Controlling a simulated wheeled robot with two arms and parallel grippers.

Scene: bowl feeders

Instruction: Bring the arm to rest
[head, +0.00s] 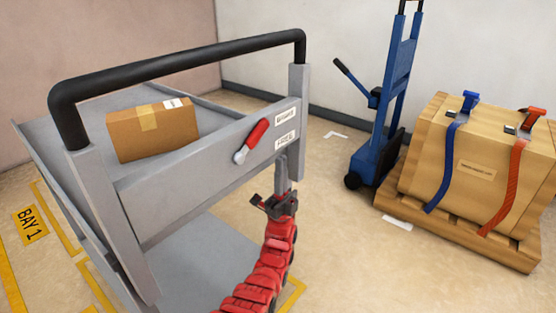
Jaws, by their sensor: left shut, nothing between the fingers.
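My left arm, red and segmented, rises from the bottom middle of the head view. My right gripper is not in view.
The grey cart (190,170) with a black push bar (180,66) fills the left; a cardboard box (153,131) lies on its top deck. At right stand a blue hand truck (393,90) and a strapped crate (480,170) on a pallet (450,235).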

